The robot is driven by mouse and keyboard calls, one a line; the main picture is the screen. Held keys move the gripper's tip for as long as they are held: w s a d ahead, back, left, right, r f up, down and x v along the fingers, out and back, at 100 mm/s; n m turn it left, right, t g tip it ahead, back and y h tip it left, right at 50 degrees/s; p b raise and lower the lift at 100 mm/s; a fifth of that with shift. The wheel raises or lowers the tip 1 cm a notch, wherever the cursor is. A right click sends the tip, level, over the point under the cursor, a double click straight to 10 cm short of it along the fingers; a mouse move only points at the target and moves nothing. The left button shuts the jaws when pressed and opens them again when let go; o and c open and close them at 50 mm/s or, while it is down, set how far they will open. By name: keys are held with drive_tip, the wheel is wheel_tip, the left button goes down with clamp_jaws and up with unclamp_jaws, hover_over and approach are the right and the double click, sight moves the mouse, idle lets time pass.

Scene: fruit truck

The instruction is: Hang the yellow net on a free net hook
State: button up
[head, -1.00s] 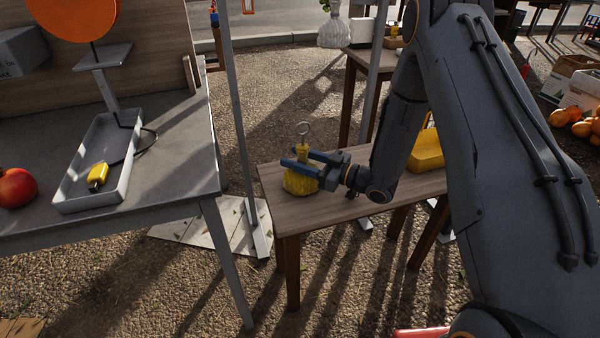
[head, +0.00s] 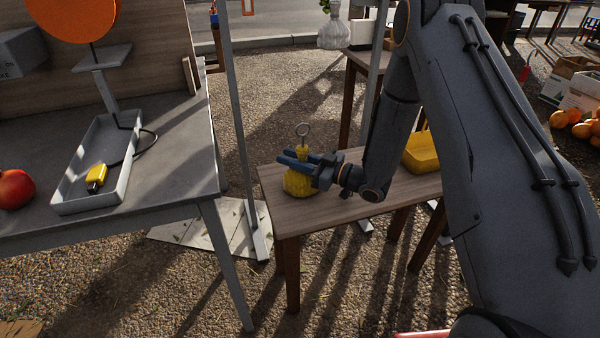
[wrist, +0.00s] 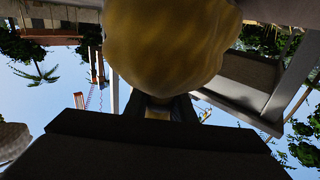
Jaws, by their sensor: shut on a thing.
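The yellow net (head: 299,184) is a rounded bag with a narrow neck and a metal ring (head: 302,130) on top. It is upright at the left end of the small wooden table. My gripper (head: 298,158) is shut on its neck from the right, just below the ring. In the wrist view the yellow net (wrist: 172,40) fills the top middle, with the dark gripper (wrist: 158,108) at its neck. I cannot tell whether the net's bottom touches the tabletop. A white net (head: 333,30) hangs near a grey post at the top. The hook holding it is out of frame.
The wooden table (head: 330,212) also carries a yellow container (head: 424,152) at the right. Grey upright posts (head: 236,110) stand behind and left of it. A grey counter (head: 165,165) with a white tray (head: 68,207) is at the left. Oranges (head: 580,130) lie far right.

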drive_tip(key=shift+r, duration=0.2)
drive_tip(key=shift+r+p, duration=2)
drive_tip(key=shift+r, duration=0.9)
drive_tip(key=shift+r, duration=0.1)
